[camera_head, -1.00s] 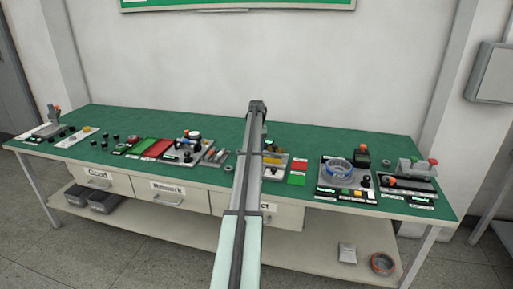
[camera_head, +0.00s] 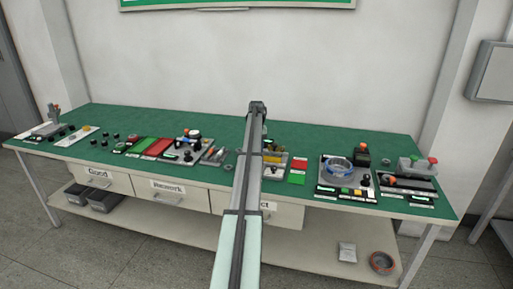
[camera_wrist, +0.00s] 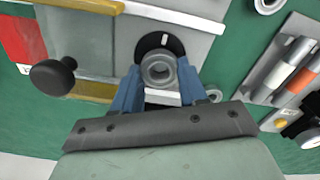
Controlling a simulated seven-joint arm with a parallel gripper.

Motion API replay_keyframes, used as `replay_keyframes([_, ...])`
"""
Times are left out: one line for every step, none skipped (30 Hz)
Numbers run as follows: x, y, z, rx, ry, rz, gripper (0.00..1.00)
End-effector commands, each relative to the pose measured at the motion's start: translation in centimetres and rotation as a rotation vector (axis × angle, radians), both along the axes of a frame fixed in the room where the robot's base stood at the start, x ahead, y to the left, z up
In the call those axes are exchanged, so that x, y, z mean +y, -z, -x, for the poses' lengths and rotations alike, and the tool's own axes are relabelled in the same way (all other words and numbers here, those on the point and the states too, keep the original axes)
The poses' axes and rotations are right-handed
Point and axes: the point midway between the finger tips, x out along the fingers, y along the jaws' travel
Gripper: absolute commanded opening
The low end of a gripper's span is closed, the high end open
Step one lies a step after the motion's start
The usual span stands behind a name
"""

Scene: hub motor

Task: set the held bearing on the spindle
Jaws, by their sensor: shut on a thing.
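In the wrist view the bearing (camera_wrist: 158,82), a small grey ring with an open centre, sits between the blue fingertips of my gripper (camera_wrist: 158,74). The fingers are shut on its two sides. Directly beyond the bearing is a round black part (camera_wrist: 148,43) with a white mark, on a grey plate. The bearing covers part of it. I cannot make out the spindle itself, nor tell whether the bearing touches anything beneath. In the head view my own arm hides the gripper and the bearing.
A black knob (camera_wrist: 53,77) and a yellow strip (camera_wrist: 82,8) are left of the gripper in the wrist view, with a red patch (camera_wrist: 22,40) beyond. Another ring (camera_wrist: 267,4) and a tray of orange-and-grey parts (camera_wrist: 292,72) are at right. Green mat (camera_wrist: 225,60) lies between.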

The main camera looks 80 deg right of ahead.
Motion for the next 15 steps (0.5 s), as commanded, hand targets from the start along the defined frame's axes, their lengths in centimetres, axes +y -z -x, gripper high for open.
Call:
replay_keyframes([0.00,0.05,0.00,0.000,0.000,0.000,0.11])
replay_keyframes([0.00,0.08,0.00,0.000,0.000,0.000,0.11])
replay_keyframes([0.00,0.12,0.00,0.000,0.000,0.000,0.11])
replay_keyframes([0.00,0.15,0.00,0.000,0.000,0.000,0.11])
replay_keyframes([0.00,0.18,0.00,0.000,0.000,0.000,0.11])
replay_keyframes([0.00,0.22,0.00,0.000,0.000,0.000,0.11])
replay_keyframes([0.00,0.25,0.00,0.000,0.000,0.000,0.11])
replay_keyframes([0.00,0.29,0.00,0.000,0.000,0.000,0.11])
replay_keyframes([0.00,0.32,0.00,0.000,0.000,0.000,0.11])
replay_keyframes([0.00,0.35,0.00,0.000,0.000,0.000,0.11])
replay_keyframes([0.01,0.38,0.00,0.000,0.000,0.000,0.11])
replay_keyframes([0.00,0.42,0.00,0.000,0.000,0.000,0.11])
replay_keyframes([0.01,0.45,0.00,0.000,0.000,0.000,0.11])
replay_keyframes([0.00,0.48,0.00,0.000,0.000,0.000,0.11])
replay_keyframes([0.00,0.52,0.00,0.000,0.000,0.000,0.11])
